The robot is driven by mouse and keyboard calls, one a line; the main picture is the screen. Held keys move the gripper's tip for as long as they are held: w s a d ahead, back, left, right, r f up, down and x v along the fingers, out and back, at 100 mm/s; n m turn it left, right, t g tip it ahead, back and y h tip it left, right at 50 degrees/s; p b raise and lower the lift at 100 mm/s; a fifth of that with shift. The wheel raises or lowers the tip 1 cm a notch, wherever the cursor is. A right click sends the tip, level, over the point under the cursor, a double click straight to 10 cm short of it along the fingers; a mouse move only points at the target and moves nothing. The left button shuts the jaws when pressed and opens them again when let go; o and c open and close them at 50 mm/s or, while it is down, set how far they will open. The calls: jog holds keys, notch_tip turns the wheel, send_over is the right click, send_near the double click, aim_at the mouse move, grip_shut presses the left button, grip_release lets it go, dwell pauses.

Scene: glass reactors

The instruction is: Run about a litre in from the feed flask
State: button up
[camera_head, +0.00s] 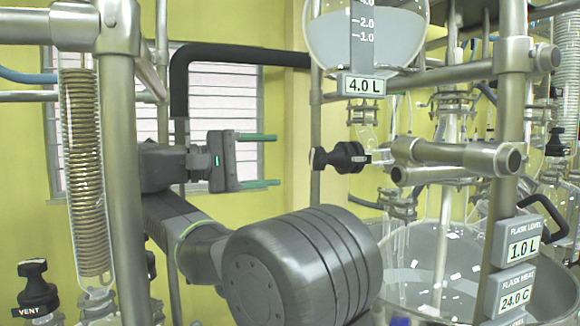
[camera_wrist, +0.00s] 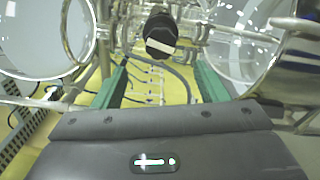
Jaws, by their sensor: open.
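The feed flask (camera_head: 366,35) is a round glass vessel at the top centre, partly filled with clear liquid and cut off by the frame. Its readout (camera_head: 364,85) says 4.0 L. Below it is a black valve knob (camera_head: 345,157). In the wrist view the knob (camera_wrist: 160,35) shows a white bar lying nearly crosswise, slightly tilted. My gripper (camera_head: 277,160) is open and empty, left of the knob and apart from it. In the wrist view the knob appears beyond and between the green fingers (camera_wrist: 158,75). The lower flask (camera_head: 440,270) has a readout (camera_head: 523,249) of 1.0 L.
Another label (camera_head: 515,289) reads 24.0 C. A knob marked VENT (camera_head: 37,290) is at the lower left. A metal post (camera_head: 120,180) and a coiled glass condenser (camera_head: 85,170) stand left. Metal clamps (camera_head: 455,155) sit right of the valve. A black pipe (camera_head: 240,55) crosses above my gripper.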

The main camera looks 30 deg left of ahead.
aim_at(312, 159)
jog(key=shift+b+v, duration=0.65)
jog(key=shift+v, duration=0.15)
jog(key=shift+f, duration=0.1)
jog(key=p+x, duration=0.3)
jog(key=x, duration=1.1)
jog(key=shift+s+p, duration=0.1)
jog(key=shift+p, duration=0.3)
